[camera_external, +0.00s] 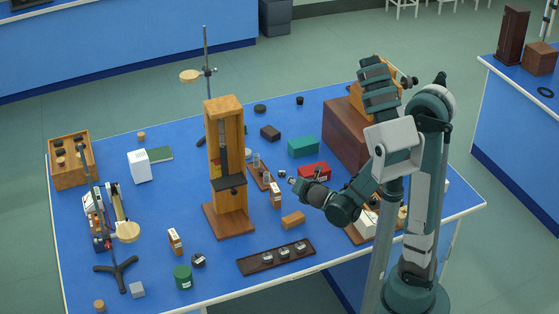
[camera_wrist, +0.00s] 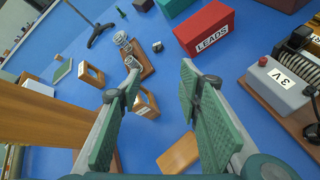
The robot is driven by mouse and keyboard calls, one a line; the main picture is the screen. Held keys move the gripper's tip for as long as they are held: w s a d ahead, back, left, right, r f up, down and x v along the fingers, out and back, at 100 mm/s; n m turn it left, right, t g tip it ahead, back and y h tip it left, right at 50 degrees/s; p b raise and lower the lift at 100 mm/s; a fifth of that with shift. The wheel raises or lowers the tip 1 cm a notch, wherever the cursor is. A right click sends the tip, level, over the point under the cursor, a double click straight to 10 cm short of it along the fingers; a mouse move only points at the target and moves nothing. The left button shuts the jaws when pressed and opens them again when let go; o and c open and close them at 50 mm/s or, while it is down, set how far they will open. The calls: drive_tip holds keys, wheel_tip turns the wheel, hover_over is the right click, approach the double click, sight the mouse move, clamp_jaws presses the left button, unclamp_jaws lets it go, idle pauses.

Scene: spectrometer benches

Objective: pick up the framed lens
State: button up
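A small wooden frame with a white label (camera_wrist: 147,105) stands on the blue bench, partly behind my left finger in the wrist view. It seems to be the labelled wooden piece (camera_external: 276,195) right of the tall wooden stand in the external view. A second wooden frame with an opening (camera_wrist: 92,75) stands farther off. I cannot tell which holds the lens, as no glass shows clearly. My gripper (camera_wrist: 158,88) is open and empty, its green-padded fingers wide apart above the bench. In the external view my gripper (camera_external: 293,182) is just right of and above the labelled frame, apparently not touching it.
The tall wooden stand (camera_external: 228,150) rises left of my gripper. A rack of small vials (camera_wrist: 138,58) stands beside the labelled frame. A red LEADS box (camera_wrist: 208,29), a wooden block (camera_wrist: 180,153) and a 3 V unit (camera_wrist: 280,85) are nearby. Bare bench lies between them.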

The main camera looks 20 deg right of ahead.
sight(276, 189)
drive_tip(key=a+f+n+t, duration=0.1)
drive_tip(key=a+f+n, duration=0.2)
drive_tip(key=a+n, duration=0.4)
drive_tip(key=shift+a+n+t+y, duration=0.15)
drive_tip(key=shift+n+t+y, duration=0.15)
drive_tip(key=shift+t+y, duration=0.1)
drive_tip(key=shift+w+f, duration=0.1)
drive_tip(key=shift+w, duration=0.15)
drive_tip(key=shift+b+x, duration=0.35)
drive_tip(key=shift+x, duration=0.8)
drive_tip(key=shift+w, duration=0.1)
drive_tip(key=shift+b+x, duration=0.75)
drive_tip(key=shift+x, duration=1.8)
drive_tip(key=shift+a, duration=0.1)
drive_tip(key=shift+c, duration=0.6)
drive_tip(key=c, duration=0.9)
